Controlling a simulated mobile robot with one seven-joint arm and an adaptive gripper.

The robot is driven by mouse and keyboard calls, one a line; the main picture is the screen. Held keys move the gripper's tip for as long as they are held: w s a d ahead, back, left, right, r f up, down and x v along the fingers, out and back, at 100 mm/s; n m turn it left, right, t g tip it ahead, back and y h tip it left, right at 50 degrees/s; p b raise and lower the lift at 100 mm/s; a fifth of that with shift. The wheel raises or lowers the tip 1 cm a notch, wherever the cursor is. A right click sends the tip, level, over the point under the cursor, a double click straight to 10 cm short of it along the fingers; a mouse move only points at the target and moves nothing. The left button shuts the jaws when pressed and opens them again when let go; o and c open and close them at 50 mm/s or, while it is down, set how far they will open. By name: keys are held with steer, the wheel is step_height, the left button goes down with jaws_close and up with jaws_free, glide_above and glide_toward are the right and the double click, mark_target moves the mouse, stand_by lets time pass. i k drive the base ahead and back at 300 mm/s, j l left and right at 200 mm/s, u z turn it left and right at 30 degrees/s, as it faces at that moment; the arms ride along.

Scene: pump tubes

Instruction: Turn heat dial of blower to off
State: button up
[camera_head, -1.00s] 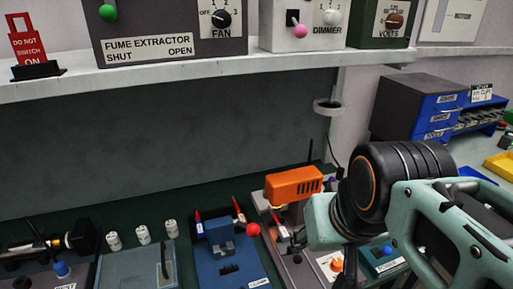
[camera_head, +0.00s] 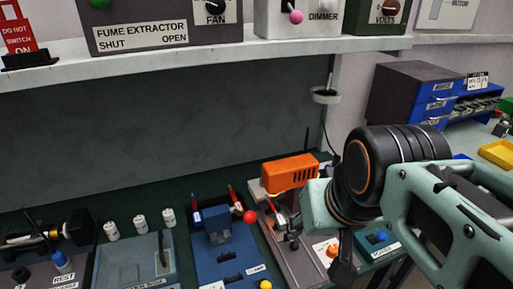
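An orange boxy unit with side slots (camera_head: 290,173), which looks like the blower, stands on a grey base panel (camera_head: 291,265) right of centre on the bench. Small dark controls sit below it on the panel. An orange knob (camera_head: 332,251) sits on a white label to the right; its wording is too small to read, so I cannot tell whether it is the heat dial. My arm comes in from the right. The dark end below it (camera_head: 343,265), apparently my gripper, hangs just right of the orange knob. Its fingers are not clear.
A blue fixture with a red ball knob (camera_head: 249,217) is left of the orange unit. A shelf (camera_head: 200,62) holding control boxes overhangs the back. Blue drawers (camera_head: 437,104) stand at right.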

mark_target(332, 251)
steer(key=l+z, duration=0.15)
steer(key=z, duration=0.3)
steer(key=j+z, duration=0.15)
steer(key=i+l+u, duration=0.15)
steer(key=l+u, duration=0.15)
steer(key=i+l+u, duration=0.1)
steer(key=l+u, duration=0.2)
steer(key=l, duration=0.15)
steer(key=k+l+u, duration=0.15)
steer(key=k+l, duration=0.35)
steer(key=i+j+z, duration=0.15)
steer(key=i+j, duration=0.35)
